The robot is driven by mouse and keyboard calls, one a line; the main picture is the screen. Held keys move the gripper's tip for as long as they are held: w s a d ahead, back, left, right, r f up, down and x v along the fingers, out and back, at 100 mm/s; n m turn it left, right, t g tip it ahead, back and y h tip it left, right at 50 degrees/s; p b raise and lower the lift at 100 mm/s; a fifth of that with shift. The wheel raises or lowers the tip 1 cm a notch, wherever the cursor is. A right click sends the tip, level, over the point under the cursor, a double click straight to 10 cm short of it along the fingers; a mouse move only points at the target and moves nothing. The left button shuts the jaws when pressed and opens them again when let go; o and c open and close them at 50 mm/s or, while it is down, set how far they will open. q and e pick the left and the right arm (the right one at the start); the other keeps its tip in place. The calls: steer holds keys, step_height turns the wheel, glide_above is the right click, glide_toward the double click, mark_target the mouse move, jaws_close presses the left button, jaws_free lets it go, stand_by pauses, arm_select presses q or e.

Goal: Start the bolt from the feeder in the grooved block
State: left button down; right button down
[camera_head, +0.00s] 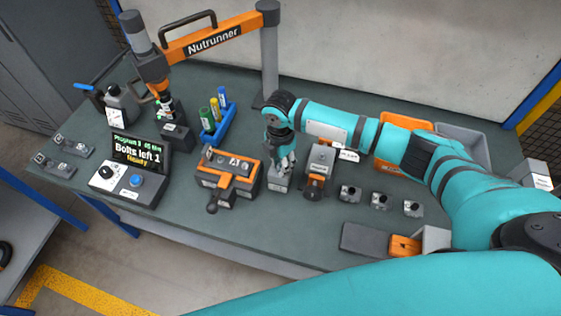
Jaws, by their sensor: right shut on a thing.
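My right gripper (283,164) points down, its fingers closed just above a small grey block-like stand (279,184). The bolt between its fingers is too small to make out, and I cannot tell whether it touches the stand. An orange and grey clamping fixture (228,172) with a dark lever at its front stands just left of the gripper and holds metal parts. A grey unit with an orange front (318,172) stands just right of it. I cannot tell for certain which of these is the feeder or the grooved block. My left gripper is out of view.
An orange nutrunner arm (212,39) hangs over the back left. A control box (130,172) reads "Bolts left 1". A blue tray of coloured bottles (217,125) stands behind the fixture. Several small grey blocks (381,201) sit on the right. The green table's (265,228) front middle is clear.

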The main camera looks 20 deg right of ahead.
steer(key=shift+p, duration=0.35)
stand_by(0.3)
stand_by(0.4)
steer(key=c, duration=0.7)
jaws_free()
steer(key=shift+o, duration=0.2)
steer(key=shift+r, duration=0.1)
steer(key=shift+r+p, duration=2.95)
steer(key=shift+s+f, duration=0.1)
